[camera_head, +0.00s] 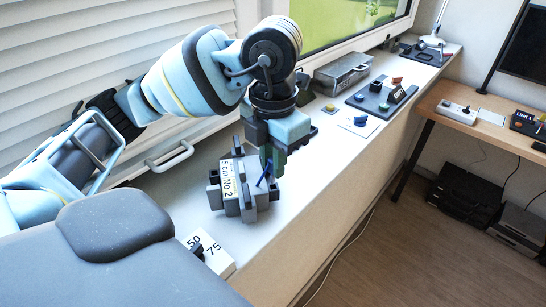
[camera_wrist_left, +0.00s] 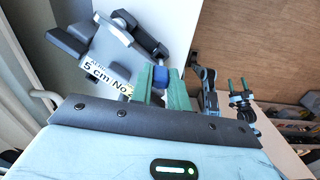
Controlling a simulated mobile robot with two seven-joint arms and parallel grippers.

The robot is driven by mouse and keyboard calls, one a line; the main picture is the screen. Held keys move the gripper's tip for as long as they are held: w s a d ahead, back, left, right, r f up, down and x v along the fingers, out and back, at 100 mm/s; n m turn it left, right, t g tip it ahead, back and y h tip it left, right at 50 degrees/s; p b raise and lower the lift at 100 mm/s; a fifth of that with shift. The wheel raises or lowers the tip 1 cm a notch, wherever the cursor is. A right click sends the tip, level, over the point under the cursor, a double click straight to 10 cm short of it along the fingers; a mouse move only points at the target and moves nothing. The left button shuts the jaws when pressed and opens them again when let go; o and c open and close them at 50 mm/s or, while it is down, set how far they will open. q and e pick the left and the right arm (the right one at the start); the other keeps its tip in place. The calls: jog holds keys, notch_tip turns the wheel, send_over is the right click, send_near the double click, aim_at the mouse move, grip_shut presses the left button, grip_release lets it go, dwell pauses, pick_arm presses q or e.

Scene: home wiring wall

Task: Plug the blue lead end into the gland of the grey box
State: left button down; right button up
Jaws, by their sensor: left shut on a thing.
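The grey box (camera_head: 231,200) stands on the white sill, with a label reading "5 cm No 2" on its face. It also shows in the left wrist view (camera_wrist_left: 69,45), at the upper left. My left gripper (camera_head: 271,161) points down over the right side of the box. Its green fingers (camera_wrist_left: 161,90) are shut on the blue lead end (camera_wrist_left: 161,76). In the head view a thin blue piece (camera_head: 264,173) shows beside the fingers, close to the box. The gland is not clearly seen, and I cannot tell whether the lead end touches it. My right gripper is not in view.
A white block marked 50 and 75 (camera_head: 208,254) lies near the front of the sill. Farther back are a grey metal case (camera_head: 342,74) and a dark tray (camera_head: 381,101) with small parts. The window and shutter border the sill on the left; its right edge drops to the floor.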

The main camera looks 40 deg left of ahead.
pick_arm(q)
jog(key=shift+f+b, duration=0.7)
jog(key=shift+f, duration=1)
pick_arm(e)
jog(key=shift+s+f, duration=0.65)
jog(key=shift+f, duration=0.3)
pick_arm(q)
jog(key=shift+r, duration=0.25)
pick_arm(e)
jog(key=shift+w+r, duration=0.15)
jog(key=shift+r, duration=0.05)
pick_arm(q)
jog(key=shift+r+p, duration=0.85)
jog(key=shift+r, duration=0.3)
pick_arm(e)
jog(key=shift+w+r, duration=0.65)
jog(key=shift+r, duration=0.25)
pick_arm(q)
jog(key=shift+p, duration=0.3)
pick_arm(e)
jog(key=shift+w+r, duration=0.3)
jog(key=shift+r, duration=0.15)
pick_arm(q)
jog(key=shift+f+b, duration=0.5)
jog(key=shift+f, duration=0.8)
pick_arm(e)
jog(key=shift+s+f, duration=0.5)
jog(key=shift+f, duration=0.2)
